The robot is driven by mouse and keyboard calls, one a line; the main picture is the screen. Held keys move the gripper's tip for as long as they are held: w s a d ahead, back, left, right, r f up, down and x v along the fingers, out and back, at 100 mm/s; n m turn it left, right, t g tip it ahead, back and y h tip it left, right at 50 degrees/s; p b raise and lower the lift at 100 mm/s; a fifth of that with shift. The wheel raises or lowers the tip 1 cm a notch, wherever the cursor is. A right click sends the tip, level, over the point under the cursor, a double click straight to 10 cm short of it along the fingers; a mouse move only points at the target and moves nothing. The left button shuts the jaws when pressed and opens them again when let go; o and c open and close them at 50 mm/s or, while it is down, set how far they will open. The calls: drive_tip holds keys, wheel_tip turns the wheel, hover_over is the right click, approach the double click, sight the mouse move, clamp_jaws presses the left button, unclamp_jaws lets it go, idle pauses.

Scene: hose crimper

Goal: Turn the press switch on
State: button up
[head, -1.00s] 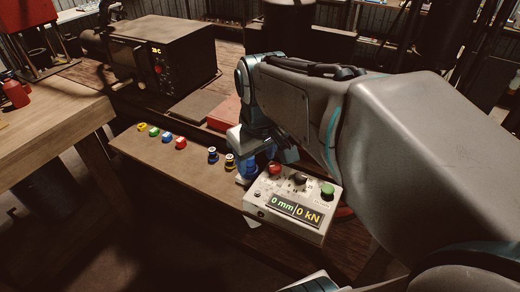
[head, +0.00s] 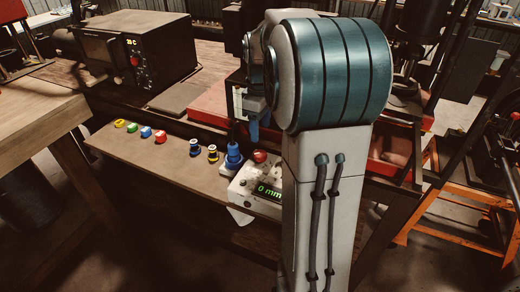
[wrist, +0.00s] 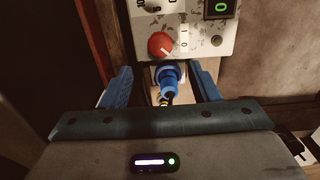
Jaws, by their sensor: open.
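The press control box (head: 243,190) is pale and worn, at the front edge of the bench. A red knob (head: 260,156) and part of a green "0 mm" display (head: 268,191) show; my arm hides its right part. In the wrist view the box (wrist: 205,50) is at the top, with the red knob (wrist: 161,44) bearing a white mark, and a narrow I/O-marked strip (wrist: 184,37) beside it. I cannot tell the switch's position. My gripper (wrist: 162,72) is open, its blue fingers either side of a blue fitting (wrist: 170,76), with no clear contact.
Several coloured caps (head: 146,131) and two ringed fittings (head: 204,150) line the shelf left of the box. A dark oven-like unit (head: 140,55) stands behind at the left. A red tray (head: 208,108) lies behind the shelf. An orange stand (head: 450,205) is at the right.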

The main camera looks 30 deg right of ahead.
sight(260, 153)
wheel_tip(260, 153, down, 9)
drive_tip(key=shift+r, duration=0.1)
idle(0.3)
drive_tip(key=c, duration=1)
